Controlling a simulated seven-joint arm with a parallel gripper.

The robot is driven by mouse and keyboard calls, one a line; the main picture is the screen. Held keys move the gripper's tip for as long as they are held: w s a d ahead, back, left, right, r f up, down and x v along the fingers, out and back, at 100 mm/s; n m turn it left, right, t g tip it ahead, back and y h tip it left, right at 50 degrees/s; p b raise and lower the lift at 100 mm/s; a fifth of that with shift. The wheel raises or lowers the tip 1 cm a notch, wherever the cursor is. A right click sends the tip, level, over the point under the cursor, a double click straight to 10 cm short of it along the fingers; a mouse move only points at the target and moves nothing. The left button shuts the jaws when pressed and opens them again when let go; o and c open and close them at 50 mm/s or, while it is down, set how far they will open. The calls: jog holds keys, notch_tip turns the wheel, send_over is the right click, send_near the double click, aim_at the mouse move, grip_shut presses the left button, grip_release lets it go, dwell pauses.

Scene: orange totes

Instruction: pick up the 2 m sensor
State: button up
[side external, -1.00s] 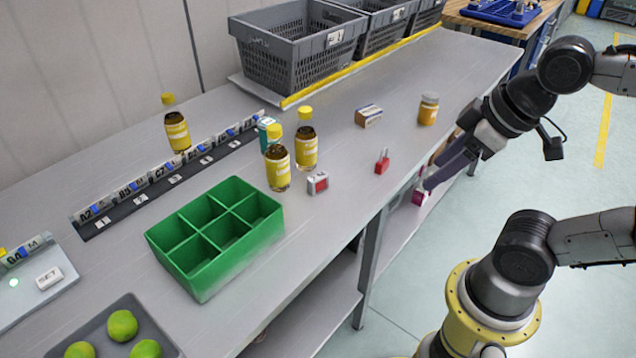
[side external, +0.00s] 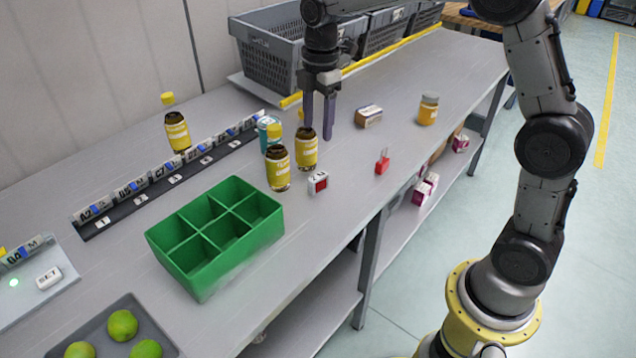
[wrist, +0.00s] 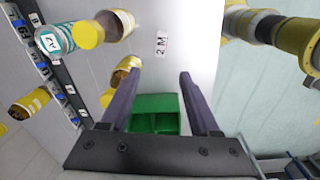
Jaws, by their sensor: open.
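The 2 m sensor (side external: 318,182) is a small white box with a red face, standing on the grey bench right of the green divided bin. In the wrist view, a white piece marked "2_M" (wrist: 161,44) shows beyond my fingertips, between their lines. My gripper (side external: 319,123) points down above the bench, open and empty, behind and above the sensor. Its left finger overlaps the cap of a yellow-labelled bottle (side external: 306,153) in the side view; I cannot tell whether they touch. In the wrist view, the open fingers (wrist: 154,78) have nothing between the tips.
Another yellow-labelled bottle (side external: 278,168) stands left of the sensor. The green bin (side external: 215,237) is further left. A red padlock-like item (side external: 382,163), a small box (side external: 368,116) and a jar (side external: 428,110) stand to the right. Grey crates (side external: 275,55) line the back.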

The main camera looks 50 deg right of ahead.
send_near(318, 176)
jog(key=shift+g, duration=0.3)
jog(key=f, duration=0.5)
jog(key=shift+a+f, duration=0.2)
jog(key=shift+w+d+f, duration=0.1)
jog(key=shift+w+f, duration=0.05)
jog(key=shift+f, duration=1.15)
jog(key=shift+w+d+f, duration=0.1)
jog(key=shift+f, duration=1.2)
grip_shut()
